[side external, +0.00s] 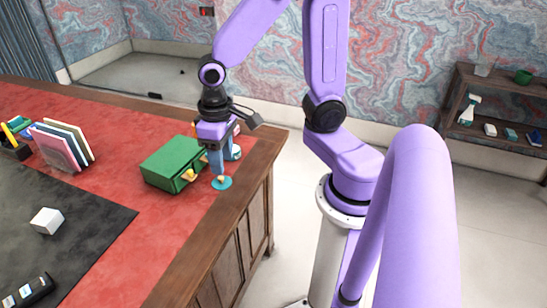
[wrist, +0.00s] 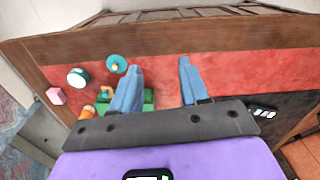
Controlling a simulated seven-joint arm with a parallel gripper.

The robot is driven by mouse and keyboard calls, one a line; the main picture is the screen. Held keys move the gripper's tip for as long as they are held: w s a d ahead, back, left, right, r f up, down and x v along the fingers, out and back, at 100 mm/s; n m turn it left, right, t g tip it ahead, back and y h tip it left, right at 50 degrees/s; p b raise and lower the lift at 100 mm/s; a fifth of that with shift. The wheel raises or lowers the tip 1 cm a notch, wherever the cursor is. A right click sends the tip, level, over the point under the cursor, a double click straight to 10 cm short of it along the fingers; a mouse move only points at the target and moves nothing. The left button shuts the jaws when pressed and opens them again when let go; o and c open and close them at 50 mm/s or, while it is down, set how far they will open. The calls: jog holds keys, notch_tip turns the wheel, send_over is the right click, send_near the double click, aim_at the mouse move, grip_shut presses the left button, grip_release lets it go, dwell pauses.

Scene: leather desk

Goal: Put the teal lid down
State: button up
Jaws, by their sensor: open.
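The teal lid (side external: 222,184) is a small round disc with a pale yellowish knob. It lies flat on the desk near the right-hand edge, and in the wrist view the lid (wrist: 114,60) shows beside the left fingertip. My gripper (side external: 217,168) points down just above and beside the lid. In the wrist view my gripper (wrist: 160,64) has its two blue fingers apart with nothing between them. The lid is outside the gap; I cannot tell whether a finger touches it.
A green box (side external: 165,160) with a yellow knob stands left of my gripper, partly behind a finger in the wrist view. A round white-and-teal thing (wrist: 78,78), a pink cube (wrist: 55,96) and something orange (wrist: 87,112) are nearby. A white cube (side external: 47,221) sits on the dark mat (side external: 85,240).

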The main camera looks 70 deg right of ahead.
jog(key=s+a+r+n, duration=0.1)
jog(key=s+r+n, duration=0.3)
jog(key=s+n, duration=0.7)
jog(key=shift+s+a, duration=0.2)
jog(key=shift+s, duration=0.8)
